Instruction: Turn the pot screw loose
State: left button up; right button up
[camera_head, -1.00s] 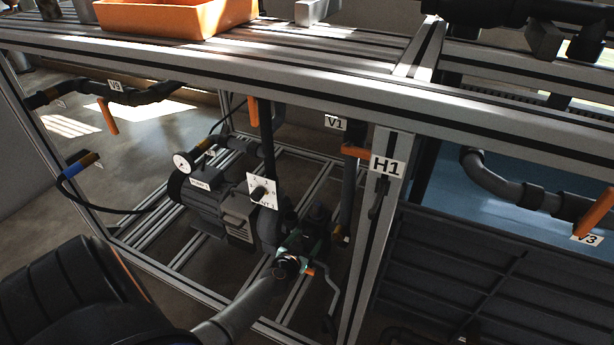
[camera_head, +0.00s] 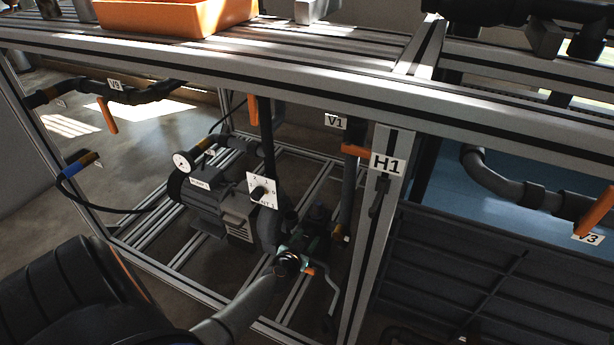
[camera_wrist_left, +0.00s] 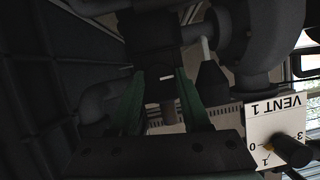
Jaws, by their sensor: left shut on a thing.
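My left gripper (camera_head: 303,243) reaches in under the bench frame beside the pump (camera_head: 220,205). Its two green-edged fingers show in the wrist view (camera_wrist_left: 165,100), one on each side of a dark part. I take the narrow grey-brown piece between them to be the pot screw (camera_wrist_left: 168,112); the gripper is shut on it. The screw's full shape is hidden by the fingers and shadow. In the head view a dark pot-like fitting (camera_head: 317,212) stands just behind the fingers. My right gripper is not in view.
A VENT 1 plate with a black knob (camera_head: 261,191) is close to the left gripper; it also shows in the wrist view (camera_wrist_left: 277,130). The H1 post (camera_head: 372,225) and an orange-handled V1 valve (camera_head: 355,150) stand to the right. The bench rail (camera_head: 300,85) runs above.

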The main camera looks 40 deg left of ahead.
pick_arm(q)
grip_shut()
jog(key=shift+a+n+t+h, duration=0.15)
jog(key=shift+n+t+h, duration=0.25)
jog(key=shift+n+h, duration=0.75)
jog(key=n, duration=0.1)
jog(key=n+t+h, duration=0.1)
jog(key=n, duration=0.1)
jog(key=shift+s+a+f+h, duration=0.1)
jog(key=shift+h, duration=0.15)
jog(key=n+t+h, duration=0.1)
jog(key=n, duration=0.2)
jog(key=shift+f, duration=0.1)
jog(key=shift+n+t+h, duration=0.5)
jog(key=shift+n+h, duration=0.1)
jog(key=shift+n, duration=1.15)
jog(key=o, duration=1.2)
grip_release()
